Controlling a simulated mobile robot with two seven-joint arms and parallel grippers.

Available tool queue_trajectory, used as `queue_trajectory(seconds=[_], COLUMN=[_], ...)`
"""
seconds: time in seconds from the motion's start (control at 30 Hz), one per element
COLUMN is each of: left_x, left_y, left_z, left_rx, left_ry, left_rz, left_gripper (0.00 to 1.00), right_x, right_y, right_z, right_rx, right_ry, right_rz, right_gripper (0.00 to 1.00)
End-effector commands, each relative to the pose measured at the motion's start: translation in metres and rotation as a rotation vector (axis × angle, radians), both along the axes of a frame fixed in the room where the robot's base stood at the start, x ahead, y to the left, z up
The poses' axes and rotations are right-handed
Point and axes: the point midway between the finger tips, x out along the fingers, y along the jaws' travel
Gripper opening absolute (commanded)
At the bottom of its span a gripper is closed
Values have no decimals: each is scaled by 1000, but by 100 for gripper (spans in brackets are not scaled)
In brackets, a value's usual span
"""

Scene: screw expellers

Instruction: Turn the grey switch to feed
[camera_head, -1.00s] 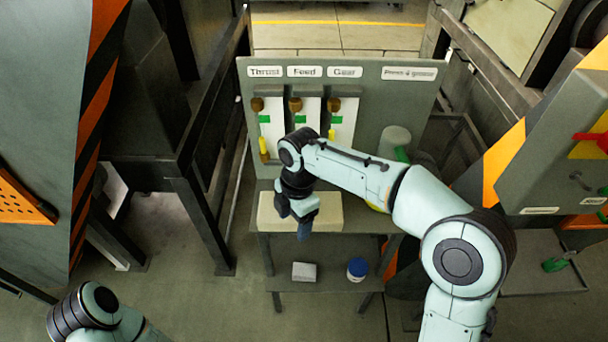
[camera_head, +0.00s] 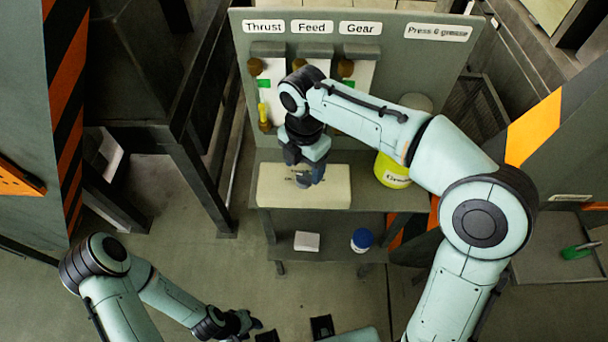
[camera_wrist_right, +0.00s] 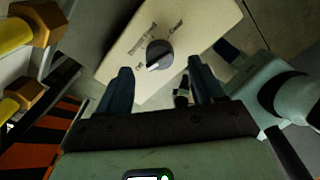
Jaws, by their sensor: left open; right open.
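The grey switch (camera_wrist_right: 158,55) is a round knob on a cream box (camera_head: 335,190), with a pale pointer towards its lower left, on the "Off" label side. My right gripper (camera_head: 304,174) is open above the box. In the right wrist view its fingers (camera_wrist_right: 160,78) stand either side of the switch in the picture, apart from it. In the head view the gripper largely hides the switch. My left gripper (camera_head: 294,332) is open and empty, partly cut off at the bottom.
A grey panel (camera_head: 420,65) labelled Thrust, Feed and Gear stands behind the box, with brass and yellow valve parts (camera_head: 264,112). A yellow grease container (camera_head: 393,172) stands right of the box. A blue-capped jar (camera_head: 362,240) and white block (camera_head: 307,242) are on the lower shelf.

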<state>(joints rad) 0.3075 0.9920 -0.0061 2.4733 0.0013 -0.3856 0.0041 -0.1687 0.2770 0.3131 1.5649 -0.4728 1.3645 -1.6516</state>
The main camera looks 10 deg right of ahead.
Motion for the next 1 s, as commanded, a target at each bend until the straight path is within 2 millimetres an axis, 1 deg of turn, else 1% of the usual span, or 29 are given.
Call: queue_trajectory(seconds=[0.03,0.1,0.23,0.37,0.6,0.63,0.67,0.7,0.8,1.0], left_x=[-2,-3,-4,-4,-4,-4,-4,-4,-4,-4], left_y=[0,0,0,0,0,0,0,0,0,0], left_z=[-4,-5,-7,-8,-8,-8,-8,-8,-8,-7], left_rx=[0,0,0,0,0,0,0,0,0,0], left_ry=[2,3,4,4,4,4,4,4,4,4], left_rz=[-1,0,0,0,0,0,0,0,0,0], left_gripper=[43,43,43,43,43,43,43,43,43,43], right_x=[-1,-1,0,0,0,0,0,0,0,0], right_y=[0,0,0,0,0,0,0,0,0,0], right_z=[-11,-21,-33,-38,-38,-38,-38,-38,-38,-38], right_rx=[-2,-1,0,1,1,1,1,1,1,1], right_ry=[4,4,1,1,-1,-1,-1,-1,0,0], right_rz=[0,0,-1,-2,-2,-2,-2,-2,-1,-8], right_gripper=[67,67,67,67,67,64,54,41,11,11])
